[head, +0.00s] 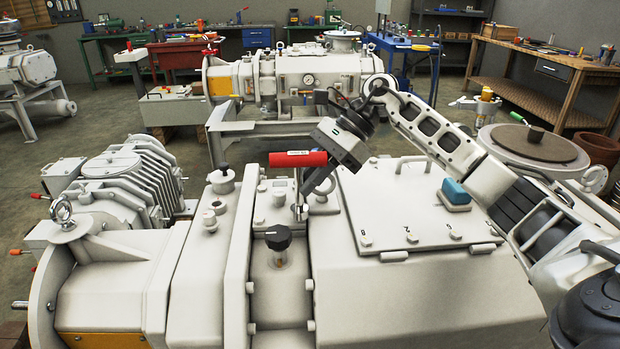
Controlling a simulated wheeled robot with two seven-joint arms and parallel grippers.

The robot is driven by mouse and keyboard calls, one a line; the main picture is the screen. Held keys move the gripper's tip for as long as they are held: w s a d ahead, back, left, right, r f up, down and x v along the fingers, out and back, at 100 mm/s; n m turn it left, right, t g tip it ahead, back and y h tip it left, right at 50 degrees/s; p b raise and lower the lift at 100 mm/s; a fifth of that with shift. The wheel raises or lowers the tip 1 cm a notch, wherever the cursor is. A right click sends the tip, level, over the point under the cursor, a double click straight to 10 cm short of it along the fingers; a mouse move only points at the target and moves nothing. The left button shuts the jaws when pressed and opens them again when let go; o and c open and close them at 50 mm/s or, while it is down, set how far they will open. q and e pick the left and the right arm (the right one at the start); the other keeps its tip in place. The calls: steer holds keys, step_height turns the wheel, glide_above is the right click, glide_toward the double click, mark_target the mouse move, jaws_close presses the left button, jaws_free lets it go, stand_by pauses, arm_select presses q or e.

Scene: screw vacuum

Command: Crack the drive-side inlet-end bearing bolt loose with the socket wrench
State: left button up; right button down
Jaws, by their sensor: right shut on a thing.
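My right gripper (309,184) reaches down from the right over the white vacuum pump (420,300). It is shut on the socket wrench (296,159). The wrench's red handle with a pale label lies roughly level, pointing left from the gripper. Its metal shank (299,208) runs down to the pump's top near the raised bearing section. Several bolt heads (259,219) show along that section. The bolt under the wrench is hidden, and I cannot tell whether the socket is seated on it. My left gripper is not in view.
A black knob (277,238) stands just in front of the wrench. A lidded cover (410,205) with a handle and a blue-topped block (456,192) lies to the right. A ribbed motor housing (130,180) is at the left. Another pump (290,78) and workbenches stand behind.

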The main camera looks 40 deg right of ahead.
stand_by(0.4)
stand_by(0.6)
steer(key=shift+f+b, duration=0.35)
steer(key=shift+b, duration=0.15)
steer(key=shift+f, duration=0.25)
